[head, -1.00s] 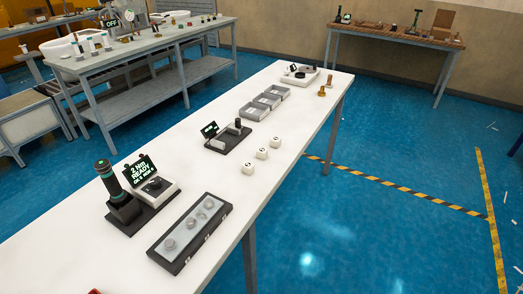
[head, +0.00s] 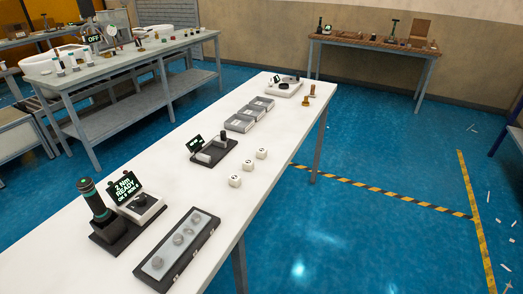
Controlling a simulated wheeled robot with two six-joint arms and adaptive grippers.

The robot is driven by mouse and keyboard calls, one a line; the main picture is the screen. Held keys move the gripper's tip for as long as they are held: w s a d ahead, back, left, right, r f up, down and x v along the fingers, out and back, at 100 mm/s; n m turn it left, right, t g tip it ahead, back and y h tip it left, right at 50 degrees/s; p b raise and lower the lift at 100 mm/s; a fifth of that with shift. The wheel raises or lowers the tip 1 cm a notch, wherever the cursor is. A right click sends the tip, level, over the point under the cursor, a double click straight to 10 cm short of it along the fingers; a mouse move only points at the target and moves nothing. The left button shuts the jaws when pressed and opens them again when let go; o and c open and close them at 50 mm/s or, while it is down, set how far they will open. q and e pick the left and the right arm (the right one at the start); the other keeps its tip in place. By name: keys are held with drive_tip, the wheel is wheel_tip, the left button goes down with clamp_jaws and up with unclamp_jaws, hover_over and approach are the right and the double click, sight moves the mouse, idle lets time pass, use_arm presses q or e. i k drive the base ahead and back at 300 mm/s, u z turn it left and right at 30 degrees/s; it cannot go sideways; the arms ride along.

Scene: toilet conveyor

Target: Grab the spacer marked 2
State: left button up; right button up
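The blocks stand apart from each other. Neither of my grippers is in view.
A dark tray with several round grey parts (head: 179,246) and a tool stand with a lit screen (head: 126,187) are at the near end. A small dark fixture (head: 211,152), grey bins (head: 240,123) and brass pieces (head: 305,104) stand farther along. Blue floor right of the table is open.

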sight(234, 181)
drive_tip(key=z, duration=0.75)
drive_tip(key=k, duration=1)
drive_tip(key=z, duration=1.3)
drive_tip(key=i, duration=2.2)
drive_tip(key=u, duration=0.6)
drive_tip(key=i, duration=1.1)
drive_tip(key=u, duration=1.8)
drive_tip(key=i, duration=1)
drive_tip(key=u, duration=1)
